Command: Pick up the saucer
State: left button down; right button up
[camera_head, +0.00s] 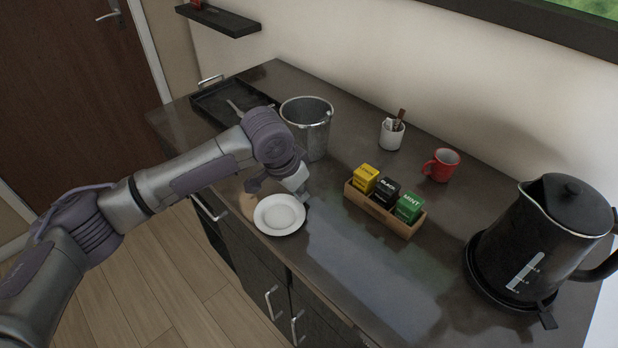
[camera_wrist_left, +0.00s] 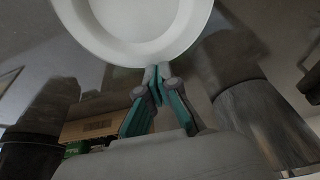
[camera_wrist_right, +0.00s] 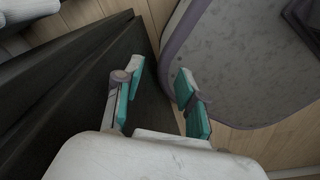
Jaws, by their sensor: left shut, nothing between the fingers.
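The white saucer (camera_head: 280,214) lies near the front edge of the dark counter. My left gripper (camera_head: 303,194) is low over the counter at the saucer's upper right rim. In the left wrist view the saucer (camera_wrist_left: 140,48) fills the top, and the closed fingertips (camera_wrist_left: 156,70) meet or overlap its rim in the picture; I cannot tell whether they touch it. Nothing is between the fingers. My right gripper (camera_wrist_right: 160,76) shows only in the right wrist view, open and empty, beside dark cabinet panels.
A metal bucket (camera_head: 308,140) stands just behind my left gripper. A wooden box (camera_head: 385,212) with tea packets is to the right. A white cup (camera_head: 391,135), a red mug (camera_head: 441,165) and a black kettle (camera_head: 540,245) stand farther right.

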aim_at(290, 209)
pick_arm(q)
jog(key=s+a+p, duration=0.2)
jog(key=s+a, duration=0.1)
jog(key=shift+r, duration=0.2)
jog(key=shift+f, duration=0.1)
pick_arm(e)
notch_tip(290, 209, up, 4)
jog(key=shift+f, duration=0.2)
jog(key=shift+d, duration=0.1)
